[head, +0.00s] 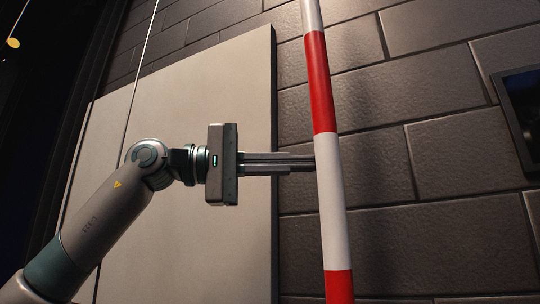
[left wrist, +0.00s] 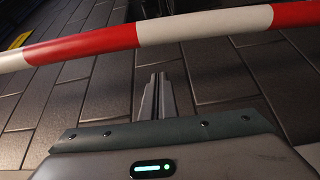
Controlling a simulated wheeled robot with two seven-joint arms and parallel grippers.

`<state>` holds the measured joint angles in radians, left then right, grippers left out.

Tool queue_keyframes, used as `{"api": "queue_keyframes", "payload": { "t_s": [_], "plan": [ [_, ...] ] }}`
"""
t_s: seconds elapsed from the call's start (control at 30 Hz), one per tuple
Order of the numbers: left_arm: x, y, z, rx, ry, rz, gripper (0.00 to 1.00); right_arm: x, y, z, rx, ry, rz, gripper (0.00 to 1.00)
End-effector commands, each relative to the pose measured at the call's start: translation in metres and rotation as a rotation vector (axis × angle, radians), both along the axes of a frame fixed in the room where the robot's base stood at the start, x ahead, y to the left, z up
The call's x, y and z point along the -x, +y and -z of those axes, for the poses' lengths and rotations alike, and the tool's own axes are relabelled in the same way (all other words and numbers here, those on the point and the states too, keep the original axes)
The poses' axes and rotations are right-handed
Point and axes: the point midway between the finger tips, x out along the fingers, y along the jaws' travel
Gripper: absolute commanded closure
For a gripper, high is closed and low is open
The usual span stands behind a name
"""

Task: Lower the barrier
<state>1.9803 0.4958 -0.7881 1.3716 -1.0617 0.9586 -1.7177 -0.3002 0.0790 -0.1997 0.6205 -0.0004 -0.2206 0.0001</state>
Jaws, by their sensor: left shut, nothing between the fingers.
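The barrier (head: 328,160) is a red-and-white striped pole. In the head view it stands nearly upright, tilted slightly, running from the top edge to the bottom edge right of centre. In the left wrist view the barrier (left wrist: 205,27) crosses the upper part of the picture. My left gripper (head: 313,162) is shut and empty, pointing right, with its fingertips right at the pole's left edge in the head view. In the left wrist view the closed fingers (left wrist: 157,80) end just short of the pole's lower edge. I cannot tell whether they touch it. My right gripper is not in view.
A pale panel (head: 190,110) stands behind my left arm. A dark stone-block wall (head: 440,230) fills the right side. A dark framed screen or window (head: 525,110) sits at the right edge. A thin cord with a yellow disc (head: 13,43) hangs at the upper left.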

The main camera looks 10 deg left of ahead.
Motion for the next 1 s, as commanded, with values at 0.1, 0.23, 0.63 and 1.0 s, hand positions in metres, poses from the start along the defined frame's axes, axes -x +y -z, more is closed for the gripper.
{"api": "queue_keyframes", "payload": {
  "t_s": [0.1, 0.23, 0.63, 1.0],
  "plan": [
    [-0.004, -0.023, -0.004, -0.003, 0.001, 0.002, 1.00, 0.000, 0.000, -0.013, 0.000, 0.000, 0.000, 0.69],
    [0.007, -0.025, -0.002, -0.001, -0.004, -0.001, 1.00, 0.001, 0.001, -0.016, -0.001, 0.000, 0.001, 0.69],
    [0.034, -0.022, 0.001, 0.000, -0.001, 0.000, 1.00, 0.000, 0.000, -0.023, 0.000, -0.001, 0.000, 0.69],
    [0.034, -0.022, 0.002, 0.000, -0.001, 0.000, 1.00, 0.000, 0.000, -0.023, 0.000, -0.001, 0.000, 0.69]
  ]
}}
